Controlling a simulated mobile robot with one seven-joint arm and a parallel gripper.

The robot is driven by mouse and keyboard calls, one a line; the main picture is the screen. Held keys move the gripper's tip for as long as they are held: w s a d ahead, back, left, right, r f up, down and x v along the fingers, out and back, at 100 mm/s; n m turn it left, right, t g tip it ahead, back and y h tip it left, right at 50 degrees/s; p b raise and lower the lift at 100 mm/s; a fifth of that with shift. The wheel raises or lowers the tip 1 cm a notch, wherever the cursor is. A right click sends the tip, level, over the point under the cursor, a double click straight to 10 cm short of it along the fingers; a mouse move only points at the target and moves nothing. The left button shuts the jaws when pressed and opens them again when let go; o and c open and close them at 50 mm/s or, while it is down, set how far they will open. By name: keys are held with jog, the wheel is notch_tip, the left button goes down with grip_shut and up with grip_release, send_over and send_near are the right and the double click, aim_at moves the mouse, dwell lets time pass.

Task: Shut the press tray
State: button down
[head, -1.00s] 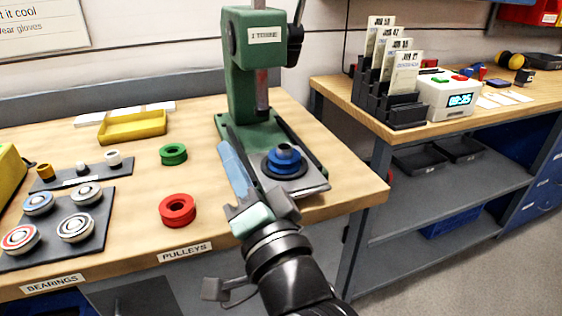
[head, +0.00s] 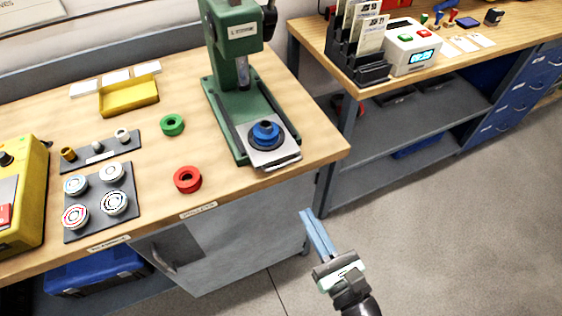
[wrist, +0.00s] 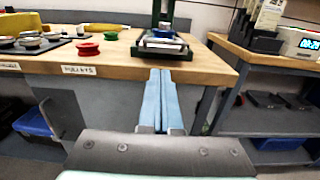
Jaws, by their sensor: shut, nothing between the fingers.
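The green press (head: 236,70) stands on the wooden bench. Its metal tray (head: 276,156) sticks out from the front of the press base toward the bench's front edge. A blue pulley (head: 266,134) sits on a dark round seat on the tray. In the wrist view the tray (wrist: 162,48) shows edge-on at the top centre. My gripper (head: 312,212) is shut and empty, in front of the bench and below its top, apart from the tray. Its blue fingers (wrist: 160,75) lie side by side in the wrist view, pointing toward the press.
A red pulley (head: 187,179) and a green pulley (head: 172,125) lie left of the press. The bearing board (head: 100,200) and yellow tray (head: 128,97) are further left. A second bench with a clock box (head: 411,46) stands at right. The floor in front is clear.

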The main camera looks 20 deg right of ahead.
jog(key=p, duration=0.1)
send_near(256, 126)
jog(key=s+f, duration=0.2)
jog(key=shift+d+f, duration=0.35)
jog(key=shift+d, duration=0.05)
jog(key=w+b, duration=0.2)
jog(key=w, duration=0.4)
jog(key=w+b, duration=0.3)
jog(key=w, duration=0.4)
jog(key=shift+w+a+f+b, duration=0.15)
jog(key=shift+w+a+b, duration=0.05)
jog(key=shift+w+b, duration=0.1)
jog(key=shift+w, duration=0.15)
jog(key=shift+r, duration=0.45)
